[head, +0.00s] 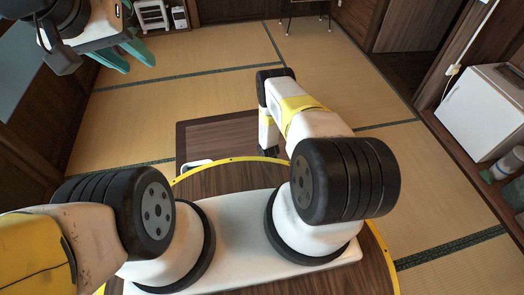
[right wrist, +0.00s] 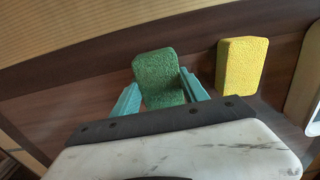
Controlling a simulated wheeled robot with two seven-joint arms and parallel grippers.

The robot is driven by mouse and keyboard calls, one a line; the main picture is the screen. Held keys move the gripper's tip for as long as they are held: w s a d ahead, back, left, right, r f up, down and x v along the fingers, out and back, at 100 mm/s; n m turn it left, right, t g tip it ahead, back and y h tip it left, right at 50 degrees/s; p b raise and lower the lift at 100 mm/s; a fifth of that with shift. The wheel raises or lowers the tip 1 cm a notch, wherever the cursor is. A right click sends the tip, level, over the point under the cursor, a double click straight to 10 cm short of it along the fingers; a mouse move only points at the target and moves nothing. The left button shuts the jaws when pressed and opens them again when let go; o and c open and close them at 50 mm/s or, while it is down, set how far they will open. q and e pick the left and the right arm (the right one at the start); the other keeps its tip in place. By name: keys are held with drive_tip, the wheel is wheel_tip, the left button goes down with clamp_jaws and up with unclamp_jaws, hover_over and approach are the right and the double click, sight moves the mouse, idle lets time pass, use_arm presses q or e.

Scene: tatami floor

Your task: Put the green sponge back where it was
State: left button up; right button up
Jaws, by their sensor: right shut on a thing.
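The green sponge (right wrist: 150,66) shows in the right wrist view between the two teal fingers of my right gripper (right wrist: 160,82), which is shut on it. The sponge is over or on a dark wooden surface (right wrist: 100,72); I cannot tell whether it touches it. The sponge and the right fingers are hidden in the head view behind my own arm. My left gripper (head: 139,66) is at the upper left of the head view, with its teal fingers apart and nothing between them.
A yellow sponge (right wrist: 242,66) lies right of the green one. A pale-rimmed object (right wrist: 305,85) is at the right edge. In the head view, a low dark table (head: 195,137) stands beyond my base. A white cabinet (head: 480,112) is at right.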

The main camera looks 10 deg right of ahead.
wheel_tip(320, 180, down, 2)
drive_tip(key=o, duration=1.2)
drive_tip(key=shift+r, duration=0.1)
